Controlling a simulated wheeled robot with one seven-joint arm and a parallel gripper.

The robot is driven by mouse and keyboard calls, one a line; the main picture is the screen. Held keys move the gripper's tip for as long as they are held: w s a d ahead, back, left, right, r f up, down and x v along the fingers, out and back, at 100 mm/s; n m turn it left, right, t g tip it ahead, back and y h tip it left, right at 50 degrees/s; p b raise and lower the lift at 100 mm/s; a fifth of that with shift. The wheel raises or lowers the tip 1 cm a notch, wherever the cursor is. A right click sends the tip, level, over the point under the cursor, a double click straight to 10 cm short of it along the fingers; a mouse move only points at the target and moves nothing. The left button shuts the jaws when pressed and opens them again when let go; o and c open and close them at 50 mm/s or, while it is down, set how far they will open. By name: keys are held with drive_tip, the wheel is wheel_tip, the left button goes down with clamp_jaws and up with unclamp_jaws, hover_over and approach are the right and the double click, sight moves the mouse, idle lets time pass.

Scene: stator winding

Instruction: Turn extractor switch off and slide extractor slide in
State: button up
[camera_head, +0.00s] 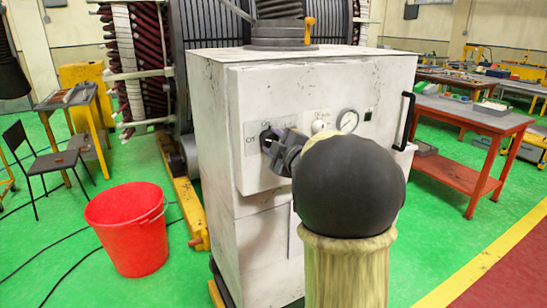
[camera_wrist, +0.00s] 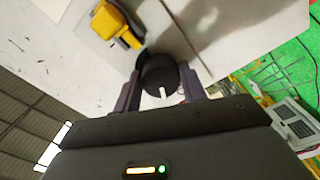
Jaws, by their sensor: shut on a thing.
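The extractor is a white cabinet (camera_head: 215,130) with a front panel. Its black rotary switch (camera_head: 267,139) is at the panel's left, beside small printed labels. My gripper (camera_head: 275,145) is at the switch, seen from behind my dark, rounded wrist. In the wrist view the black knob (camera_wrist: 158,75) has a pale mark and sits between my two fingers, which are shut on it. On top of the cabinet, a yellow handle (camera_head: 310,28) sticks up at the right of the dark round collar (camera_head: 280,35); it looks like the slide. A yellow part (camera_wrist: 117,24) also shows in the wrist view.
A pressure gauge (camera_head: 347,120) and a black bar handle (camera_head: 404,120) are right of the switch. A red bucket (camera_head: 128,228) stands on the green floor at left. A red workbench (camera_head: 470,130) is at right. Large coil windings stand behind the cabinet.

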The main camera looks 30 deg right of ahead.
drive_tip(key=shift+f+n+b, duration=0.1)
drive_tip(key=shift+n+b, duration=2.5)
drive_tip(key=o, duration=1)
drive_tip(key=shift+c, duration=0.2)
drive_tip(key=s, duration=1.7)
drive_tip(key=shift+s+d, duration=0.2)
drive_tip(key=shift+d, duration=0.05)
